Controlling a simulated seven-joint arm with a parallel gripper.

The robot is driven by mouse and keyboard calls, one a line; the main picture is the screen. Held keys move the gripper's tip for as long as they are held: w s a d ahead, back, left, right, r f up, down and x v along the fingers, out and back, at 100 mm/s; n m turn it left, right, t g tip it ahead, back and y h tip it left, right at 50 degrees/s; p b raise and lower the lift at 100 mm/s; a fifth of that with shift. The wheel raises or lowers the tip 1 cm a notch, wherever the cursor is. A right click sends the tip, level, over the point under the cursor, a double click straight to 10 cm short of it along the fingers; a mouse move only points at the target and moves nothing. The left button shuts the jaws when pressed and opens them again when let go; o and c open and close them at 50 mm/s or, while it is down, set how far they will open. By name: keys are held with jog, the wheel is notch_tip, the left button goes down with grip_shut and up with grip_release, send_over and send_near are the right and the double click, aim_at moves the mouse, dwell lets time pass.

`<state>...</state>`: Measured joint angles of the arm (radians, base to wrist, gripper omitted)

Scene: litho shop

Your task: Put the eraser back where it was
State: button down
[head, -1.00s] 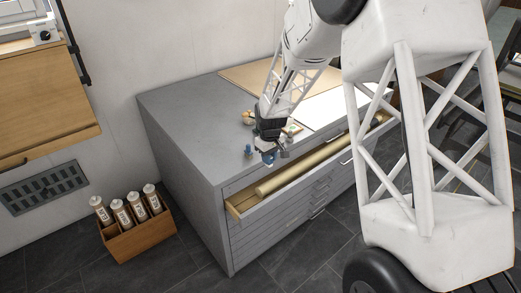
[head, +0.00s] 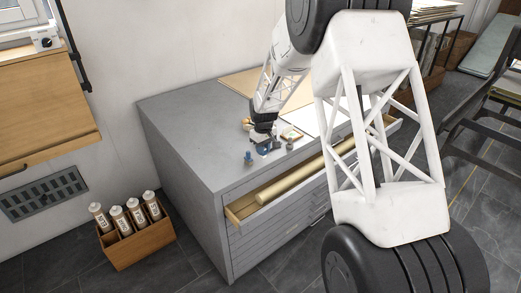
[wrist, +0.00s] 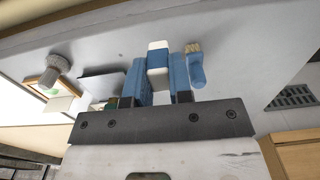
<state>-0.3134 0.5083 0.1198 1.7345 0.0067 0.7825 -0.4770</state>
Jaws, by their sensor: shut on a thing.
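My gripper (wrist: 160,85) is shut on the eraser, a white block with a blue sleeve (wrist: 158,58), which sits between its two blue fingers. In the head view my gripper (head: 264,146) is over the near part of the grey cabinet top (head: 185,125); the eraser is hard to make out there. A small blue brush-like thing with pale bristles (wrist: 195,65) is just right of the fingers in the wrist view; it also shows standing on the cabinet top in the head view (head: 248,158). I cannot tell whether the eraser touches the cabinet top.
A small framed piece (head: 292,133), a grey knob-like thing (head: 289,145) and a yellowish thing (head: 247,124) are close around my gripper. A drawer (head: 238,211) stands open below, with a long tan roll (head: 290,186) in it. The cabinet top's left part is clear.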

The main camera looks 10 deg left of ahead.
jog(key=shift+w+a+f, duration=0.1)
jog(key=shift+w+a, duration=0.15)
jog(key=shift+w, duration=0.55)
jog(key=shift+w+a+f, duration=0.1)
jog(key=shift+w+a, duration=0.15)
jog(key=shift+w, duration=0.6)
jog(key=shift+w+a+f, duration=0.1)
jog(key=shift+w+a, duration=0.15)
jog(key=shift+w, duration=0.55)
jog(key=shift+f, duration=1.65)
jog(key=shift+f, duration=0.2)
jog(key=c, duration=1)
grip_release()
jog(key=shift+r, duration=0.2)
jog(key=shift+r, duration=6)
